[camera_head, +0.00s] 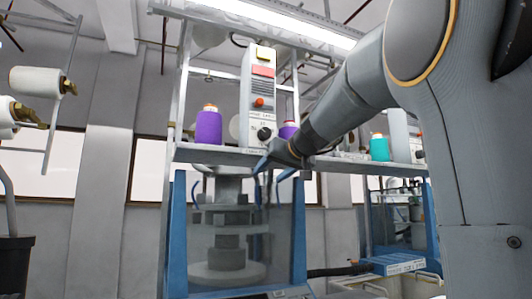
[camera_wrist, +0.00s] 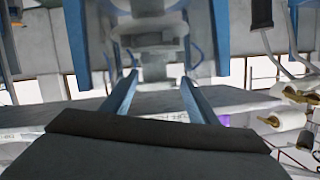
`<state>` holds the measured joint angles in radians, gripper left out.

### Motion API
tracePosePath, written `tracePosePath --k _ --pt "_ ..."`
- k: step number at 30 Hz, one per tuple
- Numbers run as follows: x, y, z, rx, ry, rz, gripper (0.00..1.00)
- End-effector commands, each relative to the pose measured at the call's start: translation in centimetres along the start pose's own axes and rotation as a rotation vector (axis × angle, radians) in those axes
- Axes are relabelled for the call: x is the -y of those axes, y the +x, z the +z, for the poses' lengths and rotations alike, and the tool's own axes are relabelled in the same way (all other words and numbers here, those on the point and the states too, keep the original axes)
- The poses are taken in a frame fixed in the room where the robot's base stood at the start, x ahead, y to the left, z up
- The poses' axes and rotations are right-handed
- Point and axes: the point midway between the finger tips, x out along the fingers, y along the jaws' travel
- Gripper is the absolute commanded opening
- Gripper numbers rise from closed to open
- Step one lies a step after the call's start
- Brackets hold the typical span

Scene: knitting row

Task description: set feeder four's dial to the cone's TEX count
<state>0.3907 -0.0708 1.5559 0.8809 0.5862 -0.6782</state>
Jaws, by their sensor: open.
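A tall grey feeder box (camera_head: 258,90) stands on the machine shelf in the head view, with a red panel, a red button and a black round dial (camera_head: 264,133) low on its face. Its lettering and the dial's setting are too small to read. A purple cone (camera_head: 208,126) stands to its left. A second purple cone (camera_head: 288,129), partly hidden by my arm, is to its right. My gripper (camera_head: 269,171) is open, its blue fingers below the dial at the shelf's front edge, apart from the dial. In the wrist view the open fingers (camera_wrist: 159,77) have nothing between them.
The shelf (camera_head: 225,155) runs across blue-framed knitting machines (camera_head: 298,230). A teal cone (camera_head: 379,148) stands farther right beside another feeder box (camera_head: 398,135). White cones on a rack (camera_head: 38,80) are at the left. Open floor space is not clearly visible.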

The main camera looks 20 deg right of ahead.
Motion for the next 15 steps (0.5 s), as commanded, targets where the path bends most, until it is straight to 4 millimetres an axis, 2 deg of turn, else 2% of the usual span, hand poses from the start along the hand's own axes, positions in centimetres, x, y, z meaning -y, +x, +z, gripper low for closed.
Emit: tracePosePath --k 1,3,6,10,15 --pt "0.0 -1.6 -3.5 -0.081 -0.021 -0.008 0.54" --pt "0.6 -3.7 -7.5 -0.164 -0.047 -0.024 0.54" --pt "1.3 -6.0 -10.9 -0.241 -0.076 -0.039 0.54" --pt "1.7 -7.1 -12.8 -0.279 -0.091 -0.047 0.54" --pt "2.0 -5.4 -13.5 -0.279 -0.09 -0.049 0.54"
